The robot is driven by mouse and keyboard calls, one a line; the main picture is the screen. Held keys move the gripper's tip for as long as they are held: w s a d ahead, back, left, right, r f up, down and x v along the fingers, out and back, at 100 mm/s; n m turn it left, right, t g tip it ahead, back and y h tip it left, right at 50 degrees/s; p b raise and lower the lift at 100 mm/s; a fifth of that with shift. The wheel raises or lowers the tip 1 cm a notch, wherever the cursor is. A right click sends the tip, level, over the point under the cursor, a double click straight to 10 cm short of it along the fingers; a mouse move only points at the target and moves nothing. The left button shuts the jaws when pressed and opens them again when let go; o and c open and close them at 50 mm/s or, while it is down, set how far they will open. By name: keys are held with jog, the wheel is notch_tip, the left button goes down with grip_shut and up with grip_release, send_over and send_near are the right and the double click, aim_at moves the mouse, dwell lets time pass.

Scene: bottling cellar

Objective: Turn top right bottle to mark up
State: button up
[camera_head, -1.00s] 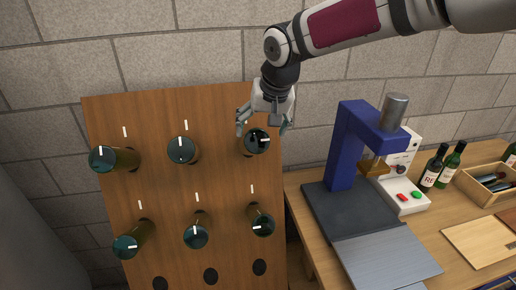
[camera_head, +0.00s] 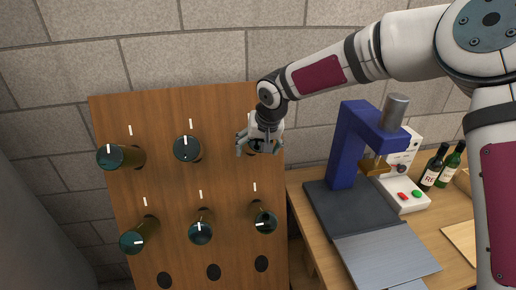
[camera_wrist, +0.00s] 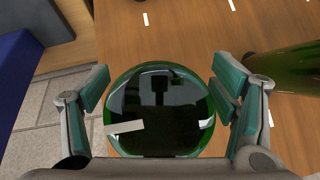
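The top right bottle (camera_head: 257,147) sticks out of the wooden rack, mostly hidden by my gripper in the head view. In the wrist view its round dark green base (camera_wrist: 160,105) fills the middle. The white mark on the base (camera_wrist: 124,127) lies nearly level, toward the picture's left, off centre. My gripper (camera_head: 257,148) is in front of this bottle.
The rack (camera_head: 228,180) holds several other bottles, including the top middle one (camera_head: 187,149) and bottom right one (camera_head: 264,221). Empty holes are below. A blue press (camera_head: 346,145) and two upright bottles (camera_head: 434,168) stand on the bench at right.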

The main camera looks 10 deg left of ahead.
jog(key=c, duration=1)
jog(key=shift+c, duration=0.2)
jog(key=n+b, duration=0.1)
jog(key=n+h+b, duration=0.1)
jog(key=n+b, duration=0.1)
jog(key=shift+w+d+f+t+h, duration=0.15)
jog(key=shift+w+d+t+h, duration=0.1)
jog(key=shift+t+h, duration=0.15)
jog(key=n+b, duration=0.1)
jog(key=n+t+h+b, duration=0.1)
jog(key=n+b, duration=0.1)
jog(key=b, duration=0.1)
jog(key=shift+w+d+n+h, duration=0.25)
jog(key=shift+d+n+h, duration=0.05)
jog(key=shift+d+n, duration=0.1)
jog(key=n+t+b, duration=0.1)
jog(key=n+h+b, duration=0.1)
jog(key=n+b, duration=0.1)
jog(key=n+t+b, duration=0.1)
jog(key=shift+w+d+r+t+b, duration=0.25)
jog(key=shift+w+r+t+b, duration=0.05)
jog(key=shift+w+r+b, duration=0.05)
jog(key=shift+w+r+n+t+h+b, duration=0.1)
jog(key=shift+r+n+t+h+b, duration=0.1)
jog(key=shift+n+t+b, duration=0.45)
jog(key=shift+w+r+n+t+h+b, duration=0.15)
jog(key=shift+n+t+b, duration=0.1)
jog(key=shift+n+b, duration=0.8)
jog(key=shift+s+n, duration=0.1)
jog(key=shift+n, duration=0.2)
